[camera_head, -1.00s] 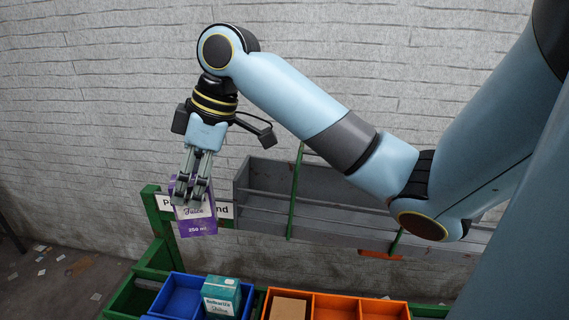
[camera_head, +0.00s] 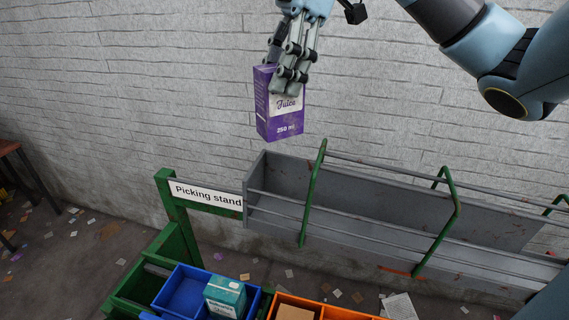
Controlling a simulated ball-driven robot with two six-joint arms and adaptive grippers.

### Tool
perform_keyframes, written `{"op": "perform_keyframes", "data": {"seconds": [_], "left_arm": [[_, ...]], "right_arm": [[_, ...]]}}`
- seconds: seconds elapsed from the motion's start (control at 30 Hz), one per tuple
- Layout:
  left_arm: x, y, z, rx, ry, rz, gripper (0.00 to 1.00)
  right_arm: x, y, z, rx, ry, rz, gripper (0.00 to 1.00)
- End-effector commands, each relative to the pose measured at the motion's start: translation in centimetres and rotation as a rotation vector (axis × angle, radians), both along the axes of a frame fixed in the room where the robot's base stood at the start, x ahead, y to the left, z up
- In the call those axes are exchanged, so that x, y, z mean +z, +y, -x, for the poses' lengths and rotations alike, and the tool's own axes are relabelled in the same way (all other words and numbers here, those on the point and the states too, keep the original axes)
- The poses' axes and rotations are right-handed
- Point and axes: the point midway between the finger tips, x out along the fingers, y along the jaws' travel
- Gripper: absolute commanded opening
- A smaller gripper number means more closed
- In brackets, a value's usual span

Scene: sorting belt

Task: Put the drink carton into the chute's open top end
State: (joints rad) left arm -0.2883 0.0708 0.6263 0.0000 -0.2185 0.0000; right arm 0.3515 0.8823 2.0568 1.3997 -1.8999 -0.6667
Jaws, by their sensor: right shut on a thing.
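The purple drink carton (camera_head: 277,112), labelled Juice 250 ml, hangs nearly upright in my right gripper (camera_head: 288,84). The fingers are shut on its upper part and cover some of its front. The chute (camera_head: 390,205) is a long grey trough with green hoops, running from the middle to the right. In the picture the carton is above the chute's left end (camera_head: 257,180), apart from it. My left gripper is not in view.
A green frame with a Picking stand sign (camera_head: 205,193) stands left of the chute. Below are a blue bin (camera_head: 181,296) holding a teal box (camera_head: 225,297) and an orange bin (camera_head: 335,306) with a brown box (camera_head: 297,313). Green hoops (camera_head: 313,195) rise over the chute.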

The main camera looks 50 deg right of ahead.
Motion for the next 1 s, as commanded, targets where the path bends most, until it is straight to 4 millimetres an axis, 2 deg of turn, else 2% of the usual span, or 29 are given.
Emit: {"op": "perform_keyframes", "data": {"seconds": [0.2,0.4,0.67,0.9,1.0], "left_arm": [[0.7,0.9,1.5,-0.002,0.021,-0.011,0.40],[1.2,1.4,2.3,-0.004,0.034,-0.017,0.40],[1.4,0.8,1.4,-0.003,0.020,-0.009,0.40],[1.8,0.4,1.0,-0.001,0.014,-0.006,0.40],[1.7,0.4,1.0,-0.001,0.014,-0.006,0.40]], "right_arm": [[-6.2,0.1,0.2,-0.001,0.009,-0.004,0.26],[-11.1,0.1,0.2,-0.002,0.006,-0.003,0.26],[-13.4,0.1,0.1,-0.002,0.003,-0.001,0.26],[-16.6,0.1,0.1,-0.002,0.003,-0.001,0.26],[-16.8,0.1,0.1,-0.001,0.001,0.001,0.26]]}}
